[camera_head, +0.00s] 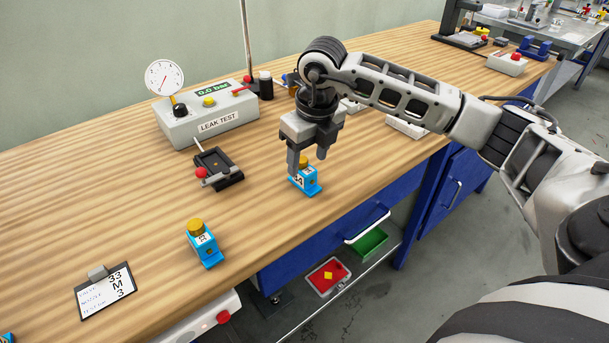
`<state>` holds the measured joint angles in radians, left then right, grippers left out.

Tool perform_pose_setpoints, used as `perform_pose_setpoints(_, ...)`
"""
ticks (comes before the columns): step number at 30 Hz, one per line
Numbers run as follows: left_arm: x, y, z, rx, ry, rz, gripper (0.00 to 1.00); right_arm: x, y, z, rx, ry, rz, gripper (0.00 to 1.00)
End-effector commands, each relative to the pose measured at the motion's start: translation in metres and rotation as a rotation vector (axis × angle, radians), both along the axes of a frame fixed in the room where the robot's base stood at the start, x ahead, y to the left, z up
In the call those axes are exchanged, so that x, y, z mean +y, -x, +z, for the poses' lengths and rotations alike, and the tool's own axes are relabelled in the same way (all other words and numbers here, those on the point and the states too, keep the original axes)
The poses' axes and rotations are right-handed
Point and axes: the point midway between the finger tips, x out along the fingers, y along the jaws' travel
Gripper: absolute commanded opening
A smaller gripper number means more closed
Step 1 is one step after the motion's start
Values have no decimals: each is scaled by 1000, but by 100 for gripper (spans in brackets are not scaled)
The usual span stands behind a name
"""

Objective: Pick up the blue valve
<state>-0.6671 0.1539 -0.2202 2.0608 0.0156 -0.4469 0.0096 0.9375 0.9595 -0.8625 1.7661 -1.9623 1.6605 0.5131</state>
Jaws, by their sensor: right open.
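A blue valve (309,184) with a yellow top and a white label stands upright on the wooden bench near its front edge. My right gripper (307,165) points down right at this valve, open, with one finger on each side of its yellow top. The near finger hides part of the valve, and I cannot tell whether either finger touches it. A second blue valve (208,250) with a yellow top stands apart, nearer to me. A small blue piece (7,338) is cut off at the bottom left. My left gripper is not in view.
A leak test box (208,122) with a gauge stands at the back, with a black fixture (220,170) in front of it. A clipboard (105,293) lies at the left. White pieces stand behind my right arm. The bench between the two valves is clear.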

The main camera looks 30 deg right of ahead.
Motion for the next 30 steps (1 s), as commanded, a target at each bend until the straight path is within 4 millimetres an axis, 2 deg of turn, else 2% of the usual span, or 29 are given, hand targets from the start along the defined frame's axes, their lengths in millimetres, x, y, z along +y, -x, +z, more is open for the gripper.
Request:
perform_pose_setpoints(9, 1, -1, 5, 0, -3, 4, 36, 1, -10, -42, 5, 0, 0, 56)
perform_pose_setpoints(18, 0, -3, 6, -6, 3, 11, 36, 1, -11, -49, 1, 0, 1, 56)
perform_pose_setpoints(19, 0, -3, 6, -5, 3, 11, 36, 1, -11, -49, 1, 0, 1, 54)
perform_pose_setpoints(24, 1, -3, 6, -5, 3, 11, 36, 1, -11, -48, 1, 0, 1, 6)
perform_pose_setpoints(25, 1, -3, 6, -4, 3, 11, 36, 1, -11, -48, 1, 0, 1, 2)
perform_pose_setpoints(30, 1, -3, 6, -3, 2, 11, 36, 1, -12, -47, -1, 0, 0, 3)
